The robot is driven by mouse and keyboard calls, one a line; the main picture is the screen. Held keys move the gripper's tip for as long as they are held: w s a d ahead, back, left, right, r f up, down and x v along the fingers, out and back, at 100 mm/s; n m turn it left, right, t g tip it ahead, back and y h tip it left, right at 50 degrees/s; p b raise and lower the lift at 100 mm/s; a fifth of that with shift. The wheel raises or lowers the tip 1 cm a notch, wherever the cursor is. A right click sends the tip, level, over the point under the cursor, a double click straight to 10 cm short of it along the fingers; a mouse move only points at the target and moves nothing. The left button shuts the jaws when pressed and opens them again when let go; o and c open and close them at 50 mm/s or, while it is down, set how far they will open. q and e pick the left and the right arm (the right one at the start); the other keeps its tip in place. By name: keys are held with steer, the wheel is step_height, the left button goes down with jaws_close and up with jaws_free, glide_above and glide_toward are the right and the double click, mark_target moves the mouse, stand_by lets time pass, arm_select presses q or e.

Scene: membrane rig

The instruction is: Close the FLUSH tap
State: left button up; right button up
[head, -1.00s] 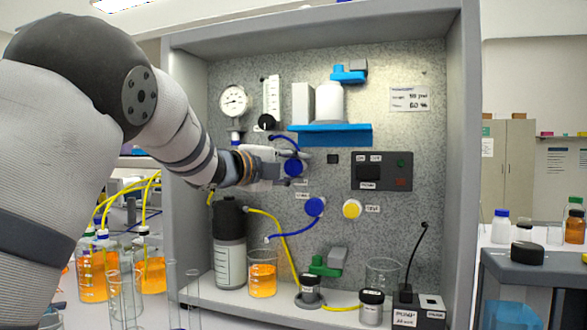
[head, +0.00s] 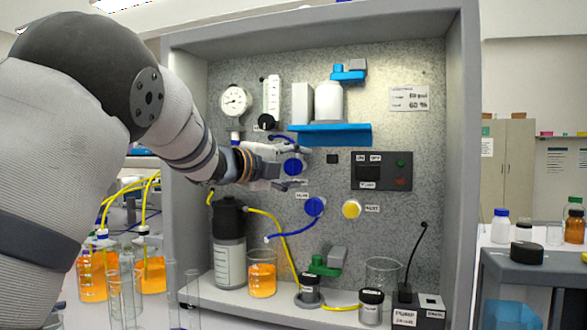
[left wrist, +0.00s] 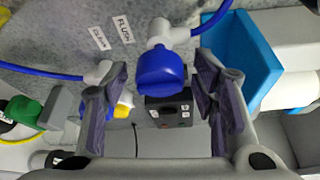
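The FLUSH tap has a round blue knob (head: 292,167) on a white valve body on the speckled panel. In the left wrist view the knob (left wrist: 162,74) sits between my finger pads, with gaps on both sides. The FLUSH label (left wrist: 123,29) is beside it on the panel. My left gripper (head: 296,169) is open, one finger above and one below the knob in the head view. Its fingers hide part of the valve body. I cannot tell from these views how far the knob is turned. My right gripper is not in view.
A second blue tap (head: 315,207) is just below, with a yellow knob (head: 351,209) to its right. A blue shelf (head: 345,135) with a white bottle is close above. The switch box (head: 381,171) is to the right. Blue tubing runs near the taps.

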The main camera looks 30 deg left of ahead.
arm_select(q)
steer(key=shift+s, duration=0.15)
steer(key=s+a, duration=0.1)
steer(key=s, duration=1)
steer(key=shift+s+a+r, duration=0.3)
steer(key=shift+a+r, duration=0.1)
